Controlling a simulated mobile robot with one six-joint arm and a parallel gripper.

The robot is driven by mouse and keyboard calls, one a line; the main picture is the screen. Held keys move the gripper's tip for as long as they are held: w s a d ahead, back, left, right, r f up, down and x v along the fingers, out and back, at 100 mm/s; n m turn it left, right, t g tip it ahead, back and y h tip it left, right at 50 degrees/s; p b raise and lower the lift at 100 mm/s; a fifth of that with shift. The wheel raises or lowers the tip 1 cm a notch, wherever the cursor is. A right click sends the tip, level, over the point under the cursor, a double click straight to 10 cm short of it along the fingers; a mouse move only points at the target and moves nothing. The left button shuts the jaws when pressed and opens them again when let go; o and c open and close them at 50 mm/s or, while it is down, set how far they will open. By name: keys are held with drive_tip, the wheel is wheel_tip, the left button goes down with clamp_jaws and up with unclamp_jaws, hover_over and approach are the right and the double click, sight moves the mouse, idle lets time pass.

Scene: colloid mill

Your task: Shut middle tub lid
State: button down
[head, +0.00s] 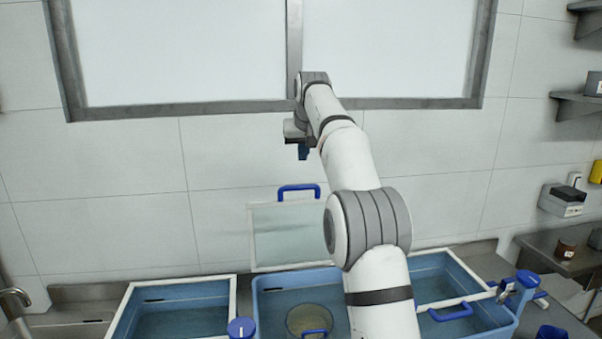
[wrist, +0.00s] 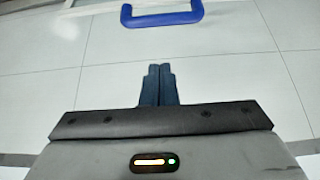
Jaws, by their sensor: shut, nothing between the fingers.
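The middle tub (head: 265,306) is blue and stands on the counter, partly hidden by my arm. Its lid (head: 288,236) is a clear panel with a pale frame, standing upright at the tub's back edge, open. A blue handle (head: 299,191) sits on the lid's top edge. The handle also shows at the top of the wrist view (wrist: 162,14). My gripper (head: 303,152) is above the handle in the head view, apart from it. In the wrist view its dark blue fingers (wrist: 158,72) are together and hold nothing.
A left tub (head: 180,290) and a right tub (head: 440,280) flank the middle one. A blue-topped knob (head: 241,327) stands in front. A tap (head: 14,296) is at far left. Shelves (head: 580,105) are at right. The wall behind is close.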

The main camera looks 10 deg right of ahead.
drive_tip(key=w+r+p+x, duration=0.1)
drive_tip(key=w+x, duration=0.1)
drive_tip(key=x, duration=0.8)
drive_tip(key=s, duration=0.2)
drive_tip(key=s+f+b, duration=0.1)
drive_tip(key=shift+s+f+b, duration=0.15)
drive_tip(key=shift+s+b, duration=0.15)
drive_tip(key=shift+s, duration=0.1)
drive_tip(key=shift+d+f, duration=0.1)
